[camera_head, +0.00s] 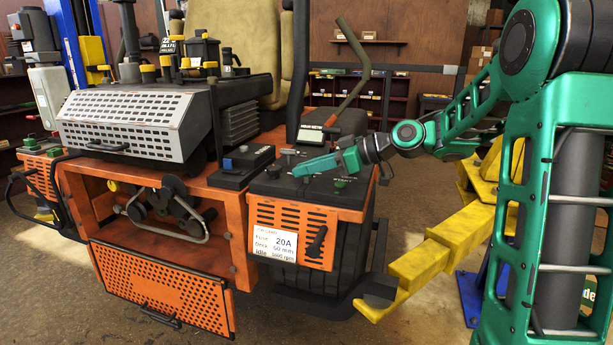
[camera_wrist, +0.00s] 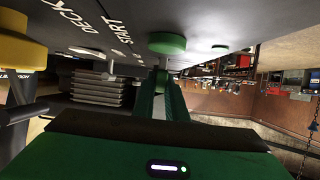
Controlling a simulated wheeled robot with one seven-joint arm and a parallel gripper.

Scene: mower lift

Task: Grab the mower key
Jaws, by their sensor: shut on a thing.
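The orange mower's control console (camera_head: 262,185) has a dark top with switches and knobs. My gripper (camera_head: 298,171) reaches in from the right, low over this top, with its fingertips at the panel. In the wrist view, my fingers (camera_wrist: 160,92) are together and point at the panel near the START lettering. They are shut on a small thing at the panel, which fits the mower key. The key itself is hidden by the fingers in both views, so I cannot tell whether it sits in its slot.
A green knob (camera_head: 340,184) stands close to my fingers and shows large in the wrist view (camera_wrist: 167,43). A yellow knob (camera_wrist: 18,48) is at the left there. A brown-handled lever (camera_head: 352,42) rises behind the console. A yellow lift arm (camera_head: 425,262) lies at the right.

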